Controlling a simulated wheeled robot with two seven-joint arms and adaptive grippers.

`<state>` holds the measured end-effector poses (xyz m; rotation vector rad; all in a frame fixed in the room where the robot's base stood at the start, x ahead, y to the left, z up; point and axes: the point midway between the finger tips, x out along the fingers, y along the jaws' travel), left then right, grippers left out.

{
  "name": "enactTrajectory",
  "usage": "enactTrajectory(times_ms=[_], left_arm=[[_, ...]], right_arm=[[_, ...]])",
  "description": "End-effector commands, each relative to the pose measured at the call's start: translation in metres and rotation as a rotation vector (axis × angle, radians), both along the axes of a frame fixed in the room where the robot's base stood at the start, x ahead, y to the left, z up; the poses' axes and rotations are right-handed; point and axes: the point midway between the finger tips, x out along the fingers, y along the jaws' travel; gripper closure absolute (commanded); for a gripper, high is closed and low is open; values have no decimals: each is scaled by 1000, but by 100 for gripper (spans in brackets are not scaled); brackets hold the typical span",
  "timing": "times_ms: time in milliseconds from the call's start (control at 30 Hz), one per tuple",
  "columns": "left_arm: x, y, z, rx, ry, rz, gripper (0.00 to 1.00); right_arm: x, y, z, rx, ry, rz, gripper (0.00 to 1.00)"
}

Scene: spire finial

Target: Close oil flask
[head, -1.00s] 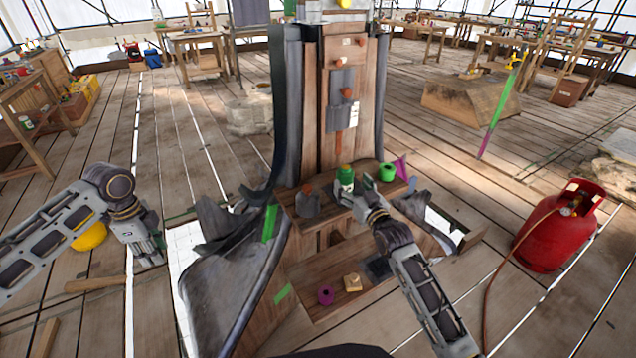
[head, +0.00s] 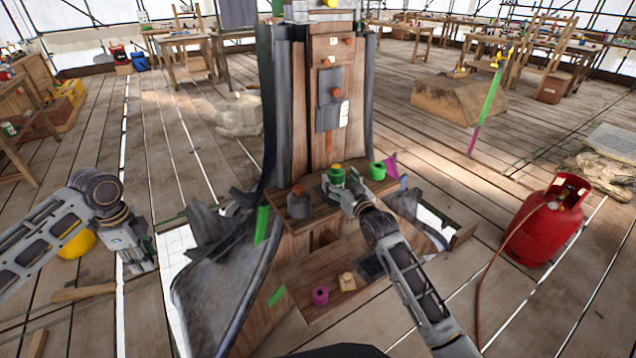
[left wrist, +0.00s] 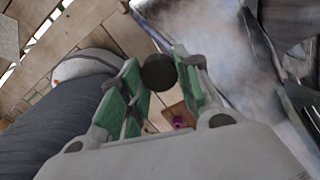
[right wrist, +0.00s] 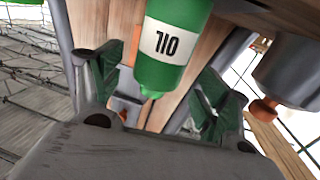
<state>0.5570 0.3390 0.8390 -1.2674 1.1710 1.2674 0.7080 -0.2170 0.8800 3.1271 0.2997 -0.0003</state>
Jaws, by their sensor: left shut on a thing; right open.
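My left gripper (head: 142,264) is low at the left, well away from the flask. It is shut on a dark round piece (left wrist: 158,72), seen between its fingertips in the left wrist view.
A green cup (head: 377,170) stands right of the flask, and a grey can (head: 299,204) with an orange-brown knob stands left of it. A purple cup (head: 320,296) and a small wooden block (head: 346,282) sit on the lower step. A red gas bottle (head: 548,222) stands right.

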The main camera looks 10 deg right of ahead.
Motion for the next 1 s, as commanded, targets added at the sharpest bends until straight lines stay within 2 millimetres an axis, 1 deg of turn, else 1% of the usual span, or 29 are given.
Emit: enactTrajectory(times_ms=[300, 433, 600, 1000], left_arm=[[0, 0, -4, 0, 0, 0, 77], [0, 0, -5, 0, 0, 0, 77], [0, 0, -6, 0, 0, 0, 77], [0, 0, -5, 0, 0, 0, 77]], right_arm=[[25, 3, -1, 0, -1, 0, 24], [31, 5, -1, 0, -1, 0, 24], [34, 5, -1, 0, 0, 0, 24], [34, 5, -1, 0, 0, 0, 24]])
